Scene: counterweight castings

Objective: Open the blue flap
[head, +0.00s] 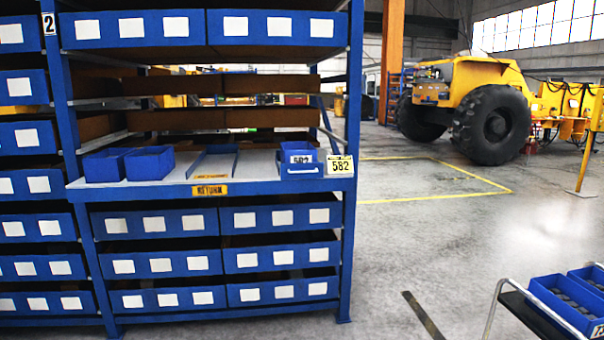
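A blue panel with a pale handle-like strip (301,170) sits at the right end of the grey shelf (168,192), at about mid height of the blue rack. It looks like the blue flap, though it is small and I cannot tell how it is hinged or whether it is shut. A blue bin (297,147) with a white label reading 582 stands just behind it. A yellow tag (340,166) reading 582 is fixed to the right of the panel. Neither of my grippers is in view.
Two blue bins (149,163) and a blue-edged lane (214,162) share the shelf; a yellow RETURN sign (210,190) marks its front edge. A cart with blue bins (566,304) stands at the lower right. Floor (420,260) right of the rack is mostly clear. A yellow vehicle (470,95) stands behind.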

